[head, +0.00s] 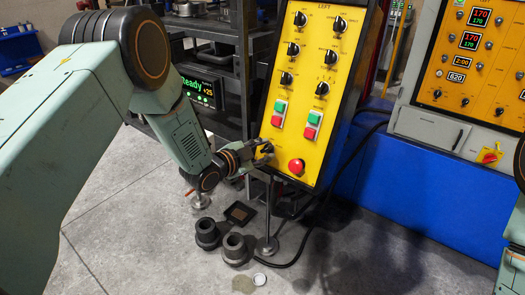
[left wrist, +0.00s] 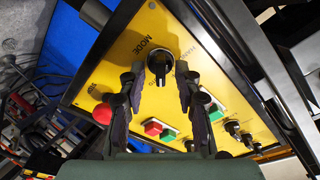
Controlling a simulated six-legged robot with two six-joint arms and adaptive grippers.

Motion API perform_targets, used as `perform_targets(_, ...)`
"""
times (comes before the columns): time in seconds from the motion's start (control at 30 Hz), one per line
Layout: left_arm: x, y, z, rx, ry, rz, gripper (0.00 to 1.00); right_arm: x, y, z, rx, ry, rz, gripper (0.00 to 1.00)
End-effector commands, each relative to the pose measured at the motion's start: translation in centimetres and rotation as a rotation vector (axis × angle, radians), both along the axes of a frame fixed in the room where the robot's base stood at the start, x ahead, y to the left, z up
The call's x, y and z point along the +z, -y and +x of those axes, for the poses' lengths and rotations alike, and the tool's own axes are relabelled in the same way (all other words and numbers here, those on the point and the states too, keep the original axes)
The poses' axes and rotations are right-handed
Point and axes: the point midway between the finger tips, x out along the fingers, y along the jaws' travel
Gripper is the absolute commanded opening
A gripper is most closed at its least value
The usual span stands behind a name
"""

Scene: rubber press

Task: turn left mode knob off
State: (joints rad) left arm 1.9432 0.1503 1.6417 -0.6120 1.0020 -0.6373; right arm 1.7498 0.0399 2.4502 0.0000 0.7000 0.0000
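The left mode knob (left wrist: 158,61) is a black round knob with a pale pointer, under the word MODE on a yellow panel (head: 312,80) headed LEFT. In the head view the knob (head: 267,149) sits at the panel's lower left and is partly covered by my gripper. My left gripper (head: 257,150) is at the panel's lower left corner. In the left wrist view its two fingers (left wrist: 159,80) are open, one on each side of the knob, with a visible gap to each. My right gripper is out of view.
A red button (head: 296,166) is just right of the knob on the panel. Green and red push buttons (head: 279,113) and several black knobs are above. Dark ring-shaped parts (head: 234,249) stand on the floor below. A second yellow panel (head: 483,60) is at the right.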

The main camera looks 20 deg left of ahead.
Motion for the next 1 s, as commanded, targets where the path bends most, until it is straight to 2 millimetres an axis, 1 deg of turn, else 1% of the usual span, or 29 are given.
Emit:
perform_targets(0.13,-0.04,-0.01,-0.03,0.0,0.0,0.0,0.33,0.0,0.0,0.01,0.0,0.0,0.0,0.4)
perform_targets(0.5,-0.02,-0.04,-0.07,0.0,0.0,-0.001,0.02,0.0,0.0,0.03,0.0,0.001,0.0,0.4)
perform_targets(0.53,-0.01,-0.03,-0.07,0.0,0.0,-0.001,0.0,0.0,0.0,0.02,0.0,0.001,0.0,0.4)
perform_targets(0.77,0.02,0.04,-0.08,0.001,-0.003,-0.01,0.0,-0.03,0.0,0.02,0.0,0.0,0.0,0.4)
perform_targets(1.0,0.01,0.08,-0.08,0.032,-0.031,-0.092,0.0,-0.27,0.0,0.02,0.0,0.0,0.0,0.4)
